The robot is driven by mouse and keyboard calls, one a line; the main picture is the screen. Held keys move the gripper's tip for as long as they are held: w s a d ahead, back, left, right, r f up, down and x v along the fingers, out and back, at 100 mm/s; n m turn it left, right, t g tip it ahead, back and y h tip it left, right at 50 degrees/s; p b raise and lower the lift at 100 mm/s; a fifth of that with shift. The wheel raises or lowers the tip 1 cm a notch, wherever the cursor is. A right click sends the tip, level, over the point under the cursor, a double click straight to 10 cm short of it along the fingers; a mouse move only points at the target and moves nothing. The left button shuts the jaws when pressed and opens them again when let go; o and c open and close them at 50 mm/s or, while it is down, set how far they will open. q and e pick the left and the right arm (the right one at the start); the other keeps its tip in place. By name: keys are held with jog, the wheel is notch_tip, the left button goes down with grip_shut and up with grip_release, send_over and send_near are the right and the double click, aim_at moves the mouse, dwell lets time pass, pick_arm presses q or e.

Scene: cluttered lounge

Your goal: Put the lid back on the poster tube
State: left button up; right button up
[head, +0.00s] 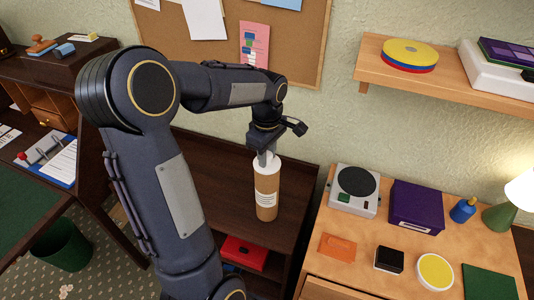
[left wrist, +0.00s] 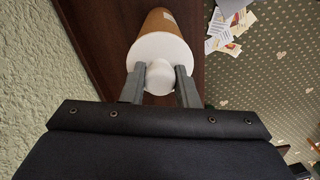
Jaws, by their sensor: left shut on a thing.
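The poster tube (head: 266,196), a brown cardboard cylinder with a pale label, stands upright on the dark wooden shelf unit (head: 222,172). A white lid (head: 264,161) is at its top end. My left gripper (head: 264,153) points down from above and is shut on the lid. In the left wrist view the two fingers (left wrist: 159,82) grip the lid's white knob (left wrist: 160,74), and the wide white disc (left wrist: 160,50) lies against the end of the brown tube (left wrist: 160,20). I cannot tell how firmly the lid is seated. My right gripper is not in view.
A wooden cabinet at right holds a hot plate (head: 355,187), a purple box (head: 415,207), a blue bottle (head: 463,210) and a green lamp (head: 501,217). A red box (head: 244,253) lies on a lower shelf. A corkboard (head: 290,35) hangs behind.

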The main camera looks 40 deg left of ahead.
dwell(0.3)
pick_arm(q)
jog(key=o, duration=1.5)
jog(key=shift+r+p, duration=2.9)
jog(key=shift+r, duration=0.65)
grip_shut()
